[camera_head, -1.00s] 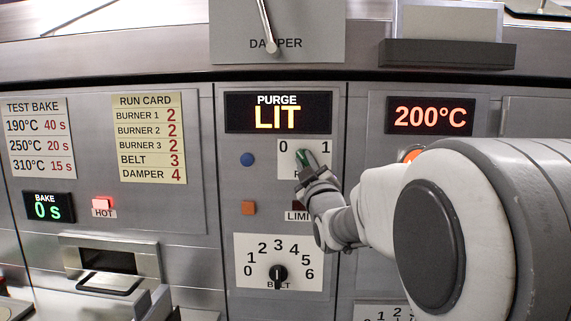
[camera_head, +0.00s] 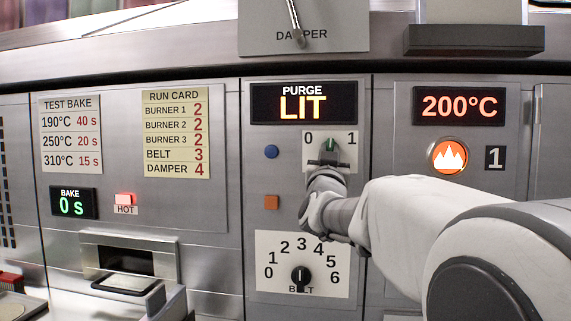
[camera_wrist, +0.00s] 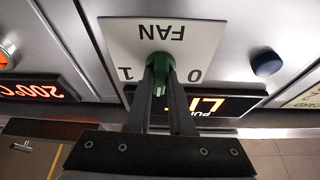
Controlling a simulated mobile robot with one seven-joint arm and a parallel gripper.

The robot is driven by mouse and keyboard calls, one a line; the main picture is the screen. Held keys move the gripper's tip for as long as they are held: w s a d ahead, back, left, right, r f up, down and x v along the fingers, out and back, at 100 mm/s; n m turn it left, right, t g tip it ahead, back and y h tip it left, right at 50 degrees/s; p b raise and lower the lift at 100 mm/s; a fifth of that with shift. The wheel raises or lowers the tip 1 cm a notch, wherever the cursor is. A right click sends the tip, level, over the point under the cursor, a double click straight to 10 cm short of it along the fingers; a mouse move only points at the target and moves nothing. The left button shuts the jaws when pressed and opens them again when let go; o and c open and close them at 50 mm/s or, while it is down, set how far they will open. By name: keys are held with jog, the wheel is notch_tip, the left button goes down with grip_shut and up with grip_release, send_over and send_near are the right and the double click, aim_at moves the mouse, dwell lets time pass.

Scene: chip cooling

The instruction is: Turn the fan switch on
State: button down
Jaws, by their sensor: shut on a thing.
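The green fan switch (camera_head: 331,143) is a knob on a white plate marked 0 and 1 (camera_head: 350,157), below the lit display. In the wrist view, where the plate appears upside down with the word FAN, the green switch (camera_wrist: 160,66) sits between the fingertips. Its white mark points roughly between the 0 and the 1. My gripper (camera_head: 328,163) reaches the switch from the lower right and is shut on it; its fingers (camera_wrist: 163,72) also show in the wrist view. My gripper hides the plate's lower label in the head view.
A display reading PURGE LIT (camera_head: 304,104) is above the plate. The belt dial (camera_head: 301,275) is below. A damper lever (camera_head: 298,38) hangs above.

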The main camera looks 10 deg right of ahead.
jog(key=shift+a+r+m+g+h+p, duration=0.15)
jog(key=shift+m+g+h, duration=0.5)
jog(key=shift+m, duration=1.05)
jog(key=shift+d+f+m+g+h+p, duration=0.15)
jog(key=shift+m+g+h, duration=0.5)
jog(key=shift+m, duration=1.05)
jog(key=shift+a+r+m+g+h+p, duration=0.2)
jog(key=shift+m+g+h, duration=0.4)
jog(key=shift+m, duration=1.1)
jog(key=c, duration=0.8)
grip_release()
jog(key=shift+w+f, duration=0.1)
jog(key=v, duration=1.7)
jog(key=shift+f+p, duration=0.3)
jog(key=shift+p, duration=0.05)
